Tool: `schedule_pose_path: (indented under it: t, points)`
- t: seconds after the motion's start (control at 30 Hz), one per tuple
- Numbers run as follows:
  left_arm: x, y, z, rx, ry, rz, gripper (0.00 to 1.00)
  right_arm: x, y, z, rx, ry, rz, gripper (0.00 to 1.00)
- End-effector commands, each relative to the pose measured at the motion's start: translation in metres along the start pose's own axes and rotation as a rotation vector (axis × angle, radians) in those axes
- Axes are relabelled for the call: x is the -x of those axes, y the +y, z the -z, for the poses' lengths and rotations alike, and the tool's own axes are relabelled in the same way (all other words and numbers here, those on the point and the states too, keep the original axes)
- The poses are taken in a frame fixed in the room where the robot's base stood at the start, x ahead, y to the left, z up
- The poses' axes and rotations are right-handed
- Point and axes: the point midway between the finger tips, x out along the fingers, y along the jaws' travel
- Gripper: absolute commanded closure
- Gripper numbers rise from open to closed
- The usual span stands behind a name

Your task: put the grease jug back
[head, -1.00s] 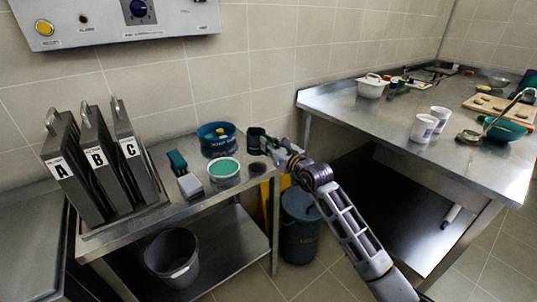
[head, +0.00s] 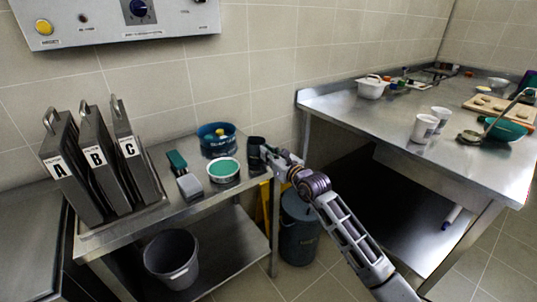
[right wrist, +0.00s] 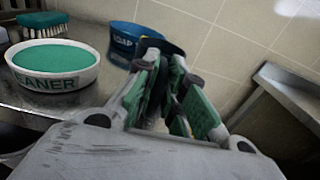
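The grease jug (head: 255,153), a small dark vessel, is upright at the right end of the steel side table, at or just above its top; I cannot tell whether its base touches. My right gripper (head: 268,153) reaches it from the right, with its fingers closed on the jug's near side. In the right wrist view the fingers (right wrist: 166,62) converge on the dark jug (right wrist: 168,43), which they mostly hide. My left gripper is not in view.
Beside the jug are a blue soap tub (head: 217,141) and a white cleaner dish (head: 224,171) with green contents. Brushes (head: 189,186) and filters A, B, C (head: 95,165) stand left. A lidded bin (head: 299,228) is below, and a bigger steel table (head: 400,125) is right.

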Motion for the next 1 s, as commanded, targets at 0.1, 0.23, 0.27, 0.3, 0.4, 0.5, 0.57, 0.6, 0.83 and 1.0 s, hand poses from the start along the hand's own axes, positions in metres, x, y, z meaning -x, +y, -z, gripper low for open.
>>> schedule_pose_path:
  t: [0.1, 0.23, 0.27, 0.3, 0.4, 0.5, 0.57, 0.6, 0.83, 1.0]
  points:
    - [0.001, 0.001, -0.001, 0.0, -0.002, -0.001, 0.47, 0.0, 0.0, 0.0, 0.0, 0.001, 0.0, 0.74]
    - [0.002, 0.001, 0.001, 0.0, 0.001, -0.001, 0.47, 0.0, 0.0, 0.0, 0.0, 0.0, 0.0, 0.67]
    - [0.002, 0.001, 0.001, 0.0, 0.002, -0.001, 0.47, 0.0, 0.0, 0.0, 0.0, 0.0, 0.0, 0.67]
    - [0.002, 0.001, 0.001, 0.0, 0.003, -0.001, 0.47, 0.0, 0.0, 0.0, 0.0, 0.0, 0.0, 0.67]
    - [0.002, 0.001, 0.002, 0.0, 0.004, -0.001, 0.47, 0.0, 0.0, 0.0, 0.0, 0.0, 0.0, 0.67]
    - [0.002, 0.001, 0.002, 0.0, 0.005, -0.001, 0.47, 0.0, 0.0, 0.0, 0.0, 0.0, 0.0, 0.67]
    - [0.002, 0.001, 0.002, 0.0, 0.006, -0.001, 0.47, 0.0, 0.0, -0.001, 0.0, 0.0, 0.0, 0.67]
    - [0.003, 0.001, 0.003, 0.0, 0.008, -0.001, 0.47, 0.0, 0.0, -0.001, 0.001, 0.0, 0.0, 0.67]
    - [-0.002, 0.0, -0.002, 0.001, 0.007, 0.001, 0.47, 0.011, -0.001, -0.001, -0.001, 0.001, 0.001, 0.67]
    - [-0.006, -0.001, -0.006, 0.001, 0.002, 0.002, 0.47, 0.025, 0.0, -0.001, -0.001, 0.001, 0.0, 0.67]
